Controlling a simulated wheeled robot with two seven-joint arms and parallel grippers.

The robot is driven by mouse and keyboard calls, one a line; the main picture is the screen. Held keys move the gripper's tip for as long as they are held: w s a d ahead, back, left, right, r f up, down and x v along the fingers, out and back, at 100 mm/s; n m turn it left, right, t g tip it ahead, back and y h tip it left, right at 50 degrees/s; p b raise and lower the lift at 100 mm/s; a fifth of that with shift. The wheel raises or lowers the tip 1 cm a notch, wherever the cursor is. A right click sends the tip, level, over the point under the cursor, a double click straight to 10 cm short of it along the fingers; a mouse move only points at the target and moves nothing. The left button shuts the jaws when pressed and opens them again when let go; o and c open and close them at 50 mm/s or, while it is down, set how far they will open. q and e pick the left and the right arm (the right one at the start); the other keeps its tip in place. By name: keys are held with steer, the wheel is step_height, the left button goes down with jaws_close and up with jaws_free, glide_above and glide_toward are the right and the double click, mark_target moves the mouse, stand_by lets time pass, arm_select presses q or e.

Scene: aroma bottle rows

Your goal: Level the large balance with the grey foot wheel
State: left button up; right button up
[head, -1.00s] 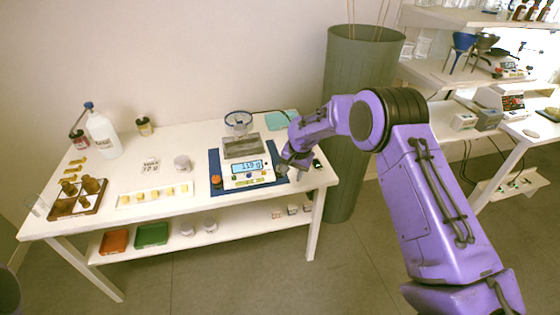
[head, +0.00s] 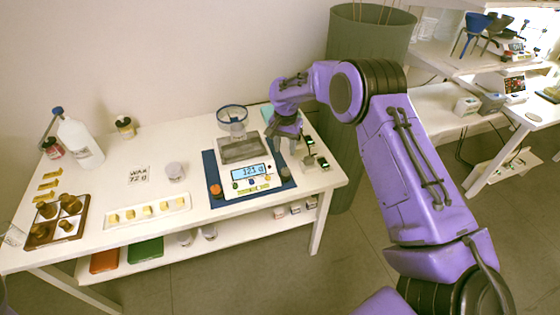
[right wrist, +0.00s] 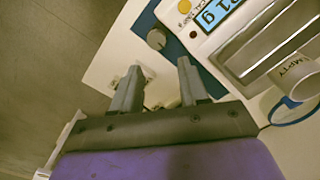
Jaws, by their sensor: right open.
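In the right wrist view the grey wheel (right wrist: 156,39) lies just beyond the fingertips, about in line with the gap. My right gripper (head: 289,147) is open and empty beside the balance's right side, behind the grey wheel, apart from it. It also shows in the wrist view (right wrist: 158,68). My left gripper is out of view.
Small devices with green lights (head: 312,163) stand right of the balance, close to my right gripper. A white tray with yellow blocks (head: 148,210) is at left. A green bin (head: 365,50) stands beyond the table.

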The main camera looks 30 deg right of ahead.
mark_target(286, 170)
steer(key=f, duration=0.3)
steer(key=f+p, duration=0.1)
steer(key=f, duration=0.5)
steer(key=shift+s+f+p, duration=0.25)
steer(key=shift+p, duration=0.15)
steer(key=shift+s, duration=0.1)
steer(key=c, duration=0.8)
